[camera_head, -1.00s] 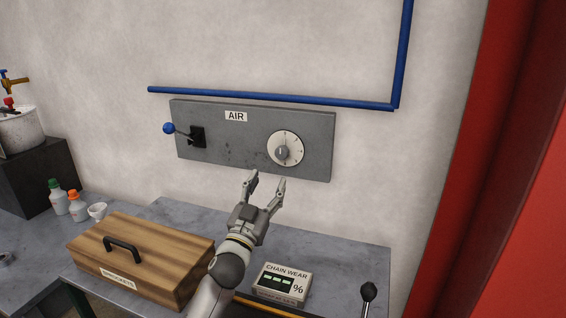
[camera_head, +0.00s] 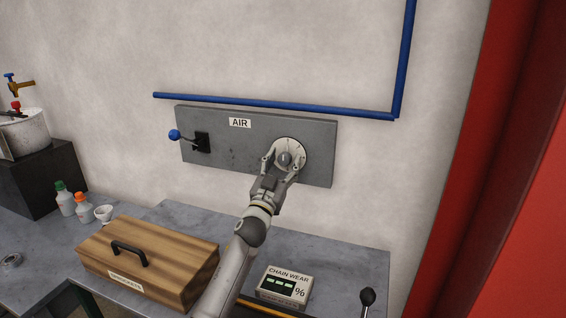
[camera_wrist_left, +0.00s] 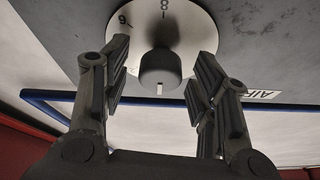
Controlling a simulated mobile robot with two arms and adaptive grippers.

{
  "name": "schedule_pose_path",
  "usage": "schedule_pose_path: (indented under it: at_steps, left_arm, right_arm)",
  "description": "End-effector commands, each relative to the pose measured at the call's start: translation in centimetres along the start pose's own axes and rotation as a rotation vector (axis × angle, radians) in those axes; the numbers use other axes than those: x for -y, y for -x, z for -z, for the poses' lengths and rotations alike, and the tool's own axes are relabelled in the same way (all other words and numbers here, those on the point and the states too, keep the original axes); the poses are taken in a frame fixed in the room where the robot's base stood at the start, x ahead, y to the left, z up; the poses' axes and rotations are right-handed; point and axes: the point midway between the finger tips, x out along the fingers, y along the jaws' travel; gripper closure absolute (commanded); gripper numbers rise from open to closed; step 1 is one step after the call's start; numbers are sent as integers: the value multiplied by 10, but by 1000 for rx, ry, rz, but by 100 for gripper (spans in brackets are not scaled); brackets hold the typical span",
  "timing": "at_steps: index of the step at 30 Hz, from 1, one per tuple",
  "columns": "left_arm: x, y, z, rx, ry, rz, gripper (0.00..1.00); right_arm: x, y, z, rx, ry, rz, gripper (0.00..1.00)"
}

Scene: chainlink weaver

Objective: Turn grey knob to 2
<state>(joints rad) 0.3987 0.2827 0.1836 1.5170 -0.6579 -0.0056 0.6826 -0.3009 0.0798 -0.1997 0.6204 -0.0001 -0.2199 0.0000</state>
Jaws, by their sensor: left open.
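The grey knob (camera_head: 284,158) sits on a pale round dial (camera_head: 300,150) at the right part of the grey AIR panel (camera_head: 240,160) on the wall. In the left wrist view the knob (camera_wrist_left: 160,68) has a white mark on its lower side, and the dial's 8 and a 6 or 9 show at its upper part. My left gripper (camera_head: 282,164) is open with its fingers on either side of the knob. In the left wrist view gaps show between both fingers and the knob. The dial's other numbers are hidden or too small to read. My right gripper is not in view.
A blue-ball lever (camera_head: 174,134) sticks out at the panel's left. A blue pipe (camera_head: 250,102) runs above the panel. Below, the grey bench holds a wooden box (camera_head: 180,262) and a CHAIN WEAR box (camera_head: 285,284). Free wall lies right of the panel.

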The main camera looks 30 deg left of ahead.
Motion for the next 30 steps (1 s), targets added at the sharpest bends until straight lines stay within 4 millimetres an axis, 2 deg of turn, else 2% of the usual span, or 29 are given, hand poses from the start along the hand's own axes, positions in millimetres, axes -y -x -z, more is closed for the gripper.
schedule_pose_path:
  at_steps: [3, 14, 23, 30]
  left_arm:
    - [0, 0, 0, 0, 1, 0, 46]
    - [0, 0, 0, -1, 1, 0, 91]
    - [0, 0, 1, -2, -39, -17, 91]
    - [2, 0, 2, -8, -173, -71, 91]
  right_arm:
    - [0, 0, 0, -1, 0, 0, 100]
    - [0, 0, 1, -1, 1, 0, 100]
    - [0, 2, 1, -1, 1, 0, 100]
    - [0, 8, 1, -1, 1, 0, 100]
